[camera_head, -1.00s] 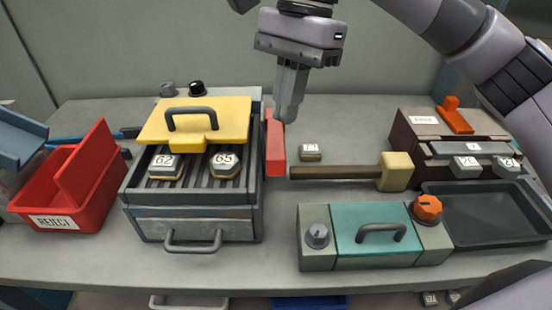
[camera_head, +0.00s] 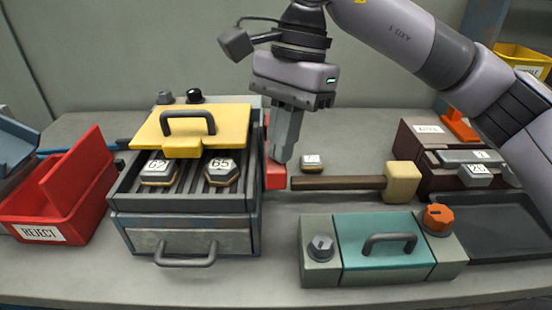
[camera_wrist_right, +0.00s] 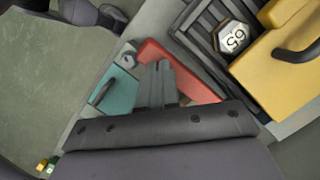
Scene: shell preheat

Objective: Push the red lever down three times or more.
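The red lever (camera_head: 276,177) is at the right side of the grey oven-like unit (camera_head: 185,221). My right gripper (camera_head: 281,160) hangs over it with its fingers pointing down and hides much of it. The fingers are together, with nothing seen between them. In the right wrist view the fingers (camera_wrist_right: 158,65) lie across the red lever (camera_wrist_right: 185,78), which shows on both sides of them. I cannot tell whether the fingertips touch it. My left gripper is not in view.
A yellow lid (camera_head: 230,122) and tiles 62 (camera_head: 159,171) and 65 (camera_head: 221,171) sit on the unit. A mallet (camera_head: 340,183) and a teal-lidded box (camera_head: 380,262) lie to the right. A red REJECT bin (camera_head: 88,180) stands left.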

